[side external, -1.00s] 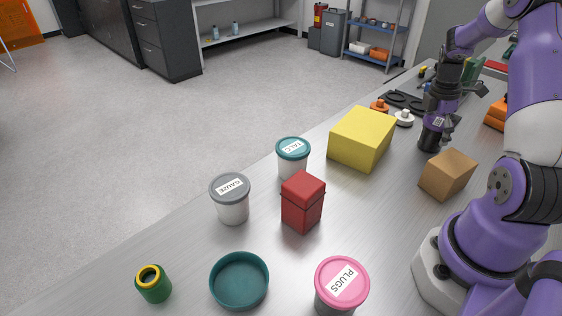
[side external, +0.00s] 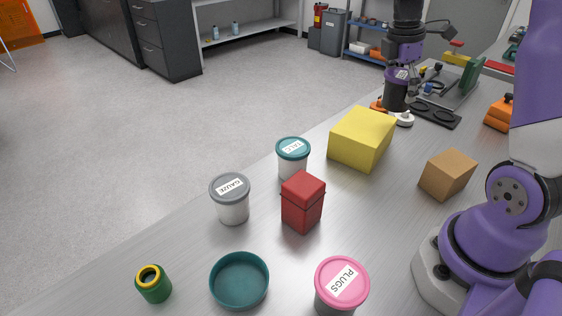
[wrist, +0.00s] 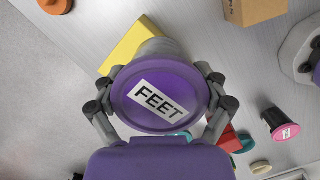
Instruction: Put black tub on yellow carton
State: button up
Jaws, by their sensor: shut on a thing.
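The black tub (side external: 395,96) has a dark body and a purple lid labelled FEET, which faces the camera in the wrist view (wrist: 163,98). My gripper (side external: 402,76) is shut on the tub near its lid and holds it upright, apparently above the bench. The yellow carton (side external: 361,139) stands on the bench, to the left of and nearer the side camera than the tub. In the wrist view the carton (wrist: 125,45) shows partly behind the tub, at upper left. The carton's top is bare.
A teal-lidded tub (side external: 292,158), a grey-lidded tub (side external: 230,200) and a red box (side external: 303,203) stand nearer the side camera. A brown box (side external: 447,175) is right of the carton.

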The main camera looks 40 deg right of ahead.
notch_tip(320, 180, up, 2)
jog(key=r+n, duration=0.1)
jog(key=n, duration=0.1)
send_over(369, 123)
jog(key=shift+t, duration=0.3)
jog(key=f, duration=0.8)
jog(key=shift+w+a, duration=0.15)
jog(key=shift+a, duration=0.15)
jog(key=o, duration=1)
jog(key=shift+f, duration=0.1)
